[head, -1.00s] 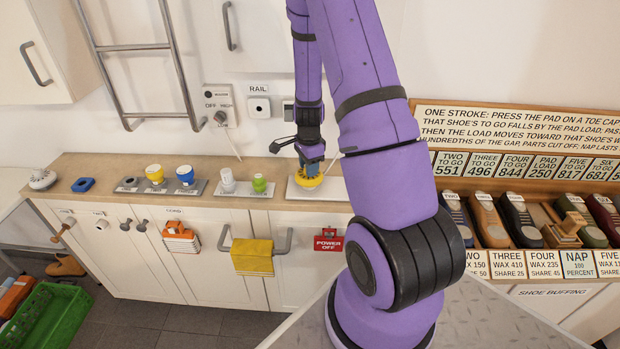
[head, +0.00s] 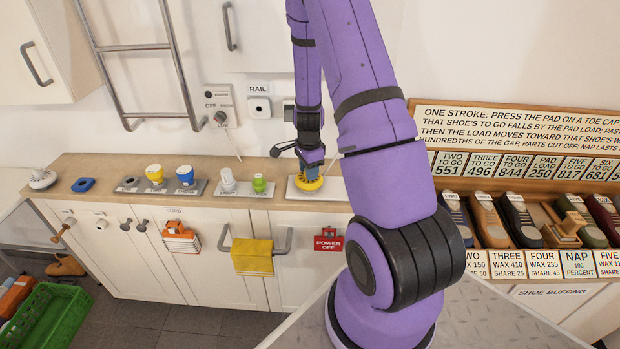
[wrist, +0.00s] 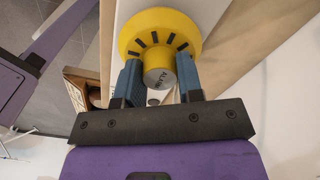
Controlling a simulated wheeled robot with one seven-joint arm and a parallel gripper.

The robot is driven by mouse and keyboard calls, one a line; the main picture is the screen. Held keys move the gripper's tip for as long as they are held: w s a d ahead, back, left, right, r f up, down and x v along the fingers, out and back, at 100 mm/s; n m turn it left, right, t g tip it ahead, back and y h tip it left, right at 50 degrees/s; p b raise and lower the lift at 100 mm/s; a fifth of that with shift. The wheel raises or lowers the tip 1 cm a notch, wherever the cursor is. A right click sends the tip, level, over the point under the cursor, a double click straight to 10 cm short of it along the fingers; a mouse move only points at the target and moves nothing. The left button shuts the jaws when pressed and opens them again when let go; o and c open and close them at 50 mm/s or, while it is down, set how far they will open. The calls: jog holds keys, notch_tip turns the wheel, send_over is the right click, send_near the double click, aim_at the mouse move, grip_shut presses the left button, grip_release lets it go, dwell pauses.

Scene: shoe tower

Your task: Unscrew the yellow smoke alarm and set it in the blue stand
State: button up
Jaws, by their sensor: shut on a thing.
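The yellow smoke alarm (head: 308,184) is on a white plate (head: 330,190) on the wooden counter, below the rail sign. In the wrist view the alarm (wrist: 160,24) is a yellow disc with dark slots and a grey, lettered centre knob. My gripper (head: 312,171) is over the alarm, with its blue fingers (wrist: 159,82) on either side of the knob, shut on it. I cannot tell whether the alarm still touches the plate. The blue stand (head: 83,184), a low block with a dark opening, sits at the counter's left, apart from my gripper.
A white round device (head: 42,179) lies at the counter's left end. A grey tray (head: 130,186) holds a yellow cup (head: 155,175) and a blue cup (head: 185,176). Bulbs stand on a white plate (head: 243,189). A shoe rack fills the right side.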

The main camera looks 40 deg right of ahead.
jog(key=shift+f, duration=0.1)
jog(key=o, duration=1.1)
jog(key=shift+r, duration=4.5)
